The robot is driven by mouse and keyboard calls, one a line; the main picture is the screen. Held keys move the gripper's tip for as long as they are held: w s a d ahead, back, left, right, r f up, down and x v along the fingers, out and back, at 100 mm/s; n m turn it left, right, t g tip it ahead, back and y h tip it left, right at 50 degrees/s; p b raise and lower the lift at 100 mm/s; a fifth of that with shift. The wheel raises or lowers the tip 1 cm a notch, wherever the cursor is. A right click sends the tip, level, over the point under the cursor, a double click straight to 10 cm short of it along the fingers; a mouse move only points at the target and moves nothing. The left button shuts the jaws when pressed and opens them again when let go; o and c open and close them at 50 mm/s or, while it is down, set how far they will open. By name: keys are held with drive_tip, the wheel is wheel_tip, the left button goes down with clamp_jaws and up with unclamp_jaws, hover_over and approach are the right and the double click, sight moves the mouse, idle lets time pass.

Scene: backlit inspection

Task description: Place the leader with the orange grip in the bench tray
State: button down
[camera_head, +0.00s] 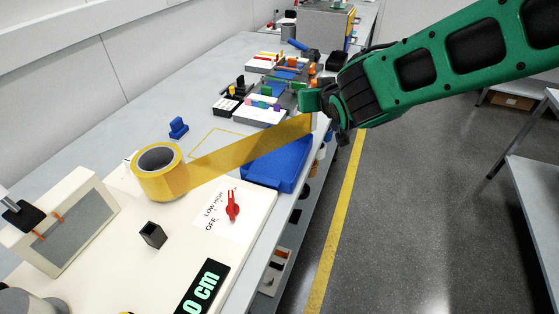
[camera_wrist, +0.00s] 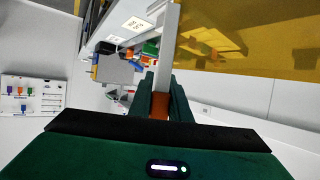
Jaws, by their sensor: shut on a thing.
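My gripper (camera_head: 312,102) is shut on the leader at its orange grip (camera_wrist: 159,105), which shows between the fingers in the wrist view. A pale bar of the leader (camera_wrist: 167,45) sticks out beyond the fingers. A translucent yellow tape (camera_head: 252,147) runs from the leader back to a yellow tape roll (camera_head: 172,183) on the white bench unit; the tape also fills the upper right of the wrist view (camera_wrist: 250,35). The blue bench tray (camera_head: 284,176) lies at the bench's right edge, partly behind the tape. My gripper is above and beyond the tray. The orange grip is hidden in the head view.
A red selector knob (camera_head: 232,206), a dark square post (camera_head: 153,235) and a green-lit display (camera_head: 204,288) are on the near unit. A blue block (camera_head: 178,128) stands behind the roll. Racks of small coloured parts (camera_head: 262,109) stand further back. Open floor lies right of the bench.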

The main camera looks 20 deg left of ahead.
drive_tip(key=s+a+r+n+g+y, duration=0.1)
drive_tip(key=s+a+r+y, duration=0.1)
drive_tip(key=s+a, duration=0.6)
drive_tip(key=s+a+r+n+g+y, duration=0.1)
drive_tip(key=s+a+r+n, duration=0.15)
drive_tip(key=s+a, duration=0.55)
drive_tip(key=shift+m, duration=0.45)
drive_tip(key=w+d+f, duration=0.2)
drive_tip(key=f, duration=0.1)
drive_tip(key=w+d+f, duration=0.3)
drive_tip(key=f, duration=0.1)
drive_tip(key=w+d+f, duration=0.2)
drive_tip(key=d+f, duration=0.1)
drive_tip(key=shift+w+d+f, duration=0.15)
drive_tip(key=shift+f, duration=0.15)
drive_tip(key=c, duration=1.7)
unclamp_jaws()
drive_tip(key=shift+o, duration=0.2)
